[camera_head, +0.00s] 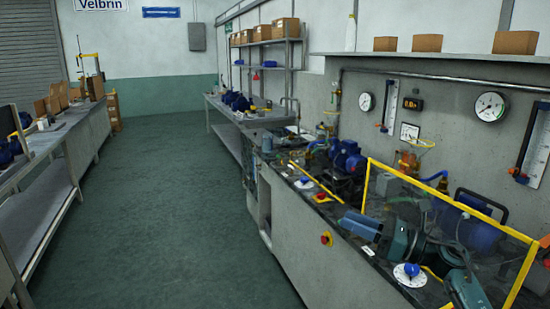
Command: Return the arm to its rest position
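My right arm comes in at the lower right, over the pump bench (295,225). Its blue-grey gripper (350,224) points left above the bench's front part, beside the yellow-framed clear guard (455,195). I cannot make out a gap between its fingers, and I see nothing clearly held in it. My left gripper and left arm are not in view.
A white dial with a blue knob (411,272) lies below the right arm. A blue pump motor (347,157) stands behind. Gauges (489,107) line the wall. The green floor (170,215) is clear.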

